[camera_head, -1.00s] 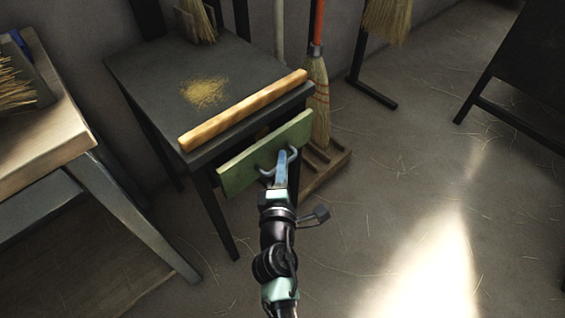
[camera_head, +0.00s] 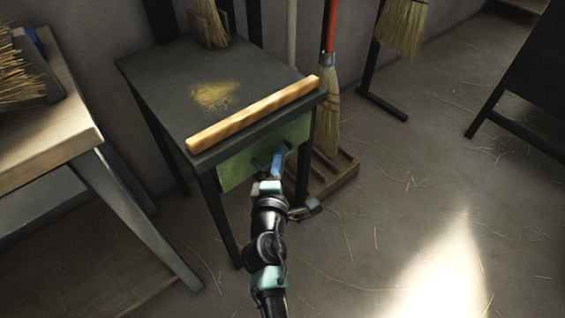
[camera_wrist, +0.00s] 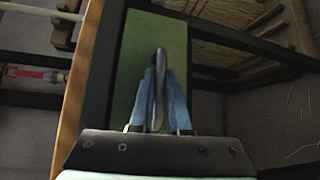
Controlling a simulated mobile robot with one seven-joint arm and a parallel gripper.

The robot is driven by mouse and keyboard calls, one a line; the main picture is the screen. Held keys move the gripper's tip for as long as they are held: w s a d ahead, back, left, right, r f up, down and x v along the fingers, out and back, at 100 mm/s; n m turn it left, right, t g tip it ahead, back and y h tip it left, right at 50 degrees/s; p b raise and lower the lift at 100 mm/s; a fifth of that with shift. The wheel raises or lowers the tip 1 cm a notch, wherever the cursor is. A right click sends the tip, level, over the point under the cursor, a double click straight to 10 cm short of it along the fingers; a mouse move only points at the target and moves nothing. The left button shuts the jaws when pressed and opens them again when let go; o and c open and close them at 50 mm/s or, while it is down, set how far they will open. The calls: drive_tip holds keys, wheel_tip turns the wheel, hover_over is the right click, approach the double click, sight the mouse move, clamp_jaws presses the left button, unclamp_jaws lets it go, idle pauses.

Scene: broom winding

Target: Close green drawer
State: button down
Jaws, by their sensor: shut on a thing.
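The green drawer (camera_head: 236,167) is under the dark table's front edge. In the head view its green front now sits close beneath the tabletop, roughly flush with the table frame. My gripper (camera_head: 279,160) is at the drawer front, with its blue fingers shut on the drawer handle (camera_wrist: 160,60). In the wrist view the green drawer front (camera_wrist: 128,75) fills the middle behind the handle, and the blue fingers of my gripper (camera_wrist: 161,90) lie on both sides of it. Part of the handle and the drawer's lower right are hidden by my gripper.
A wooden bar (camera_head: 253,114) lies along the front edge of the dark table (camera_head: 165,75), with straw bits behind it. A broom (camera_head: 328,100) stands in a wooden rack (camera_head: 332,175) right of the drawer. A workbench (camera_head: 60,135) is at left. The floor at right is mostly clear.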

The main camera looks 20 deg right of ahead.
drive_tip(key=shift+w+a+r, duration=0.1)
drive_tip(key=shift+w+a, duration=0.05)
drive_tip(key=shift+a, duration=0.05)
drive_tip(key=c, duration=0.9)
unclamp_jaws()
drive_tip(key=shift+d, duration=0.1)
drive_tip(key=p+v, duration=0.2)
drive_tip(key=v, duration=1.1)
